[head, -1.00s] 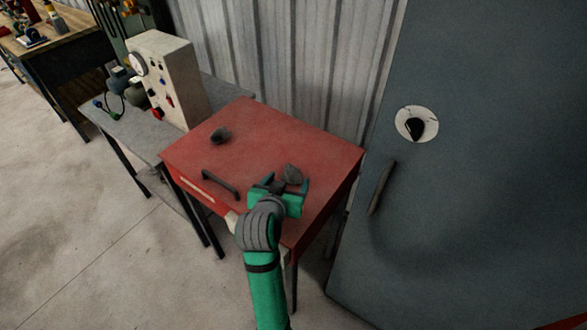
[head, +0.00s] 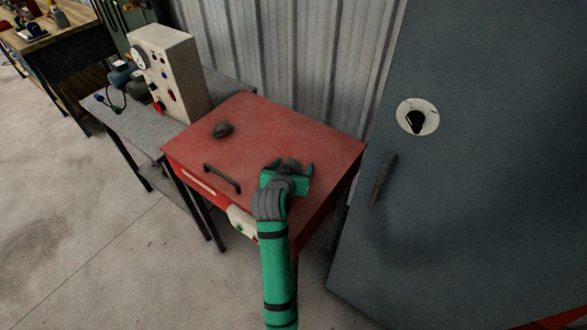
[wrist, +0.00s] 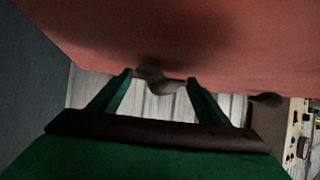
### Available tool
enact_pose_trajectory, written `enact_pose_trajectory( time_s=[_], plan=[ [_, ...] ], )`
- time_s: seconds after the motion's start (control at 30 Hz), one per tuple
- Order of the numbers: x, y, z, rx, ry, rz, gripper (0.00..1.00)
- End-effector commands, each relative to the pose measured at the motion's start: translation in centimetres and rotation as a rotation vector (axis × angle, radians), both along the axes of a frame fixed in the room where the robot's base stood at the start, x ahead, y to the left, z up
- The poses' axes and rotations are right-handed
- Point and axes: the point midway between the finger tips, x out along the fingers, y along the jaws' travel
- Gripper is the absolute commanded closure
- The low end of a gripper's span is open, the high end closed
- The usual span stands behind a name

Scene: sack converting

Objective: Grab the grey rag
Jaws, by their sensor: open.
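The grey rag (head: 291,163) is a small crumpled lump on the red table top (head: 250,135), near its right side. In the head view it is mostly hidden by my gripper (head: 289,170). In the wrist view, the rag (wrist: 158,82) shows between the two green fingertips. My gripper is open, with one finger on each side of the rag. A gap shows beside the fingers, and I cannot tell whether either one touches it.
A second dark lump (head: 222,129) lies on the table's far left part. A black bar handle (head: 222,178) is near the front edge. A beige gauge box (head: 170,75) stands on the grey bench to the left. A large dark panel (head: 470,170) rises at right.

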Motion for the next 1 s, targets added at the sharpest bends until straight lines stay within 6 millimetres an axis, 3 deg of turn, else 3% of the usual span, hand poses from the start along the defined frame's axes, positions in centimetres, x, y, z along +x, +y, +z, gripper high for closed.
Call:
enact_pose_trajectory(
  time_s=[0.07, 0.23, 0.67, 0.9, 1.0],
  plan=[
    [0.0, 0.0, 0.0, 0.000, 0.000, 0.000, 0.32],
    [0.0, 0.0, 0.0, 0.000, 0.000, 0.000, 0.73],
    [0.0, 0.0, 0.6, 0.001, -0.001, 0.000, 0.73],
    [0.0, 0.0, 3.5, 0.000, -0.004, 0.000, 0.73],
    [-1.7, 0.0, 5.3, 0.001, -0.006, 0.001, 0.73]
  ],
)
